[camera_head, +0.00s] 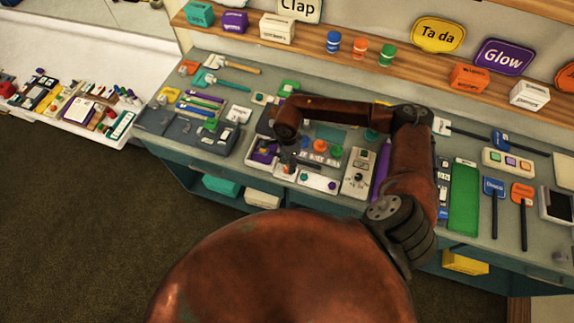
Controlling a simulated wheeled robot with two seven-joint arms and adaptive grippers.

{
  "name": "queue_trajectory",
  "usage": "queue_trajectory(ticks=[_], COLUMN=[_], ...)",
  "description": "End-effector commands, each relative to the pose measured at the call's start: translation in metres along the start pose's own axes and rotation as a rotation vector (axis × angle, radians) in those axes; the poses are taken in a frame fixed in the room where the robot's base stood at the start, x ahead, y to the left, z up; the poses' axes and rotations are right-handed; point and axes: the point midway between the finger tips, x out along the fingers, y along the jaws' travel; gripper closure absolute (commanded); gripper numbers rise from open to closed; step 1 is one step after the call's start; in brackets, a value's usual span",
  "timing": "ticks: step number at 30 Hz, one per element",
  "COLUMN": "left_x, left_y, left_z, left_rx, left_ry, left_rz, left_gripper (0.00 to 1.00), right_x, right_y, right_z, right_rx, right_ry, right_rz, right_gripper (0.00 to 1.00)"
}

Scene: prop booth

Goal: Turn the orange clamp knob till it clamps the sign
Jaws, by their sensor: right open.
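A small round orange knob (320,146) shows among panels on the bench, just right of my right gripper. I take it for the clamp knob, but the clamp itself is too small to make out. My right gripper (287,169) points down over the bench, open, at the end of my rust-coloured arm. Its fingers are small and dark, left of the orange knob and apart from it in the picture. Which sign belongs to the clamp I cannot tell. My left gripper is not in view.
A green knob (336,152) sits right beside the orange one. A grey control box (358,172) stands to the right. Paddle signs (493,205) and a green panel (464,197) lie farther right. The shelf behind holds a "Ta da" sign (438,34) and a "Glow" sign (503,57).

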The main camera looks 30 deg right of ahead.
Motion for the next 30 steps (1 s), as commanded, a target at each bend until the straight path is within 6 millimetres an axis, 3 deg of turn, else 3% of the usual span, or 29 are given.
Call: queue_trajectory(ticks=[7, 18, 30], left_x=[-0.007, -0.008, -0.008], left_y=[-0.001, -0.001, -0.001], left_z=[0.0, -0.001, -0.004], left_rx=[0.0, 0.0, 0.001], left_ry=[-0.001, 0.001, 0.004], left_rz=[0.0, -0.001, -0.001], left_gripper=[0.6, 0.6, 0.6], right_x=[0.03, 0.037, 0.037], right_y=[0.0, 0.0, 0.0], right_z=[0.002, 0.002, 0.002], right_rx=[-0.001, -0.002, -0.001], right_ry=[-0.003, -0.003, -0.003], right_rz=[0.001, 0.0, 0.0], right_gripper=[0.58, 0.58, 0.86])
